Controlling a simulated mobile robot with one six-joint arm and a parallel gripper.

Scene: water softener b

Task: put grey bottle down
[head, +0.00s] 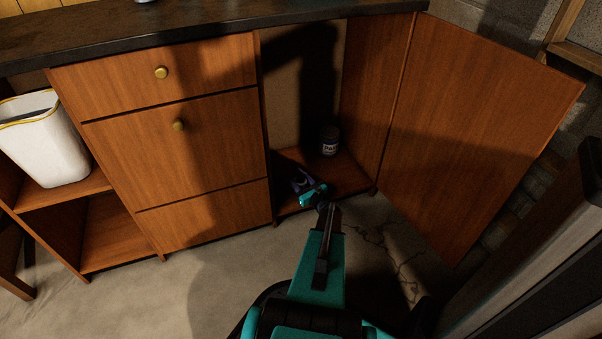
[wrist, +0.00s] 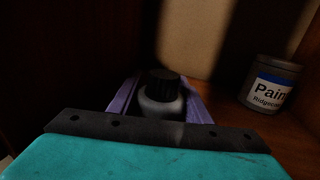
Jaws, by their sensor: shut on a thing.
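The grey bottle (wrist: 160,100) has a black cap and stands roughly upright between the purple fingers of my gripper (wrist: 158,98) in the wrist view. The gripper is shut on it. In the head view my gripper (head: 301,180) reaches low into the open cabinet, just above or at the front left of its floor (head: 345,181). The bottle is too dark to make out there. The bottle's lower part is hidden behind my wrist in the wrist view, so I cannot tell whether it touches the cabinet floor.
A paint can (head: 329,141) stands at the back of the cabinet; it also shows at the right in the wrist view (wrist: 269,84). The cabinet door (head: 480,115) is swung open to the right. Drawers (head: 175,125) lie to the left. Cabinet floor between gripper and can looks clear.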

